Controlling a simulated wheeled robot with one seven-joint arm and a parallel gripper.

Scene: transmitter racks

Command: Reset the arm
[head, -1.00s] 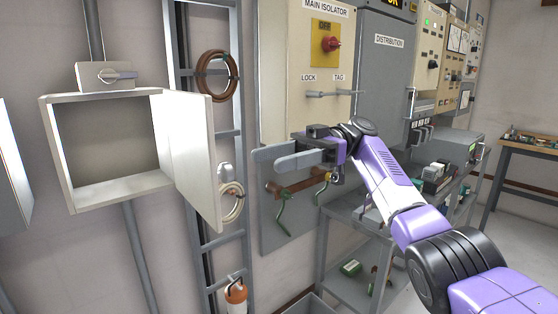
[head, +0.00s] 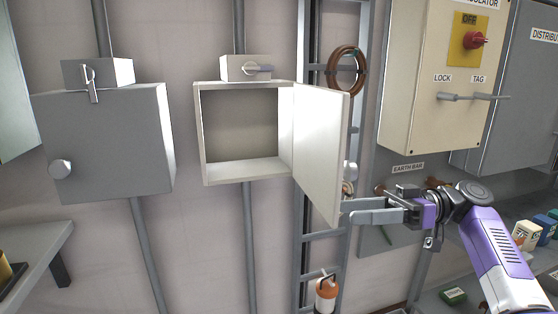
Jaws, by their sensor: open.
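My gripper (head: 352,212) is at the lower right in the head view, at the end of my purple and white arm. Its two long grey fingers point left and stand apart, with nothing seen between them. The fingertips show close to the lower edge of the open door (head: 322,150) of a pale wall box; I cannot tell whether they touch it. The wall box (head: 287,135) is open and looks empty inside.
A shut grey box (head: 105,140) hangs at the left. A cable ladder (head: 310,255) holds a brown coil (head: 346,68) and an orange-and-white lamp-like item (head: 326,292). The isolator cabinet (head: 425,90) is at the right. A bench (head: 30,250) stands lower left.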

